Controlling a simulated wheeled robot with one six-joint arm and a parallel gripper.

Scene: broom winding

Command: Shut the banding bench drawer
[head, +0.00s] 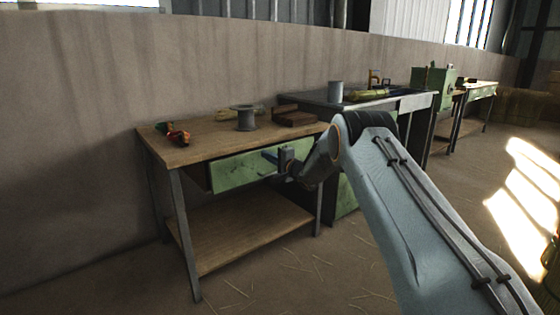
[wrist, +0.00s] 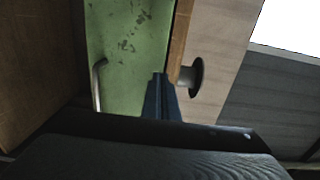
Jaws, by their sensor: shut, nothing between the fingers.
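The banding bench (head: 215,146) has a wooden top, grey metal legs and a lower shelf. Its drawer (head: 232,172) has a scuffed green front just below the top's front edge. My gripper (head: 268,156) is shut and empty, in front of the drawer's right half. In the wrist view its blue fingers (wrist: 159,82) overlap the front near its top edge; contact is unclear.
On the bench top are a grey spool (head: 246,119), red-and-green items (head: 173,134) and a brown block (head: 295,118). A darker bench with a grey canister (head: 335,92) adjoins at the right. The floor in front is clear apart from straw.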

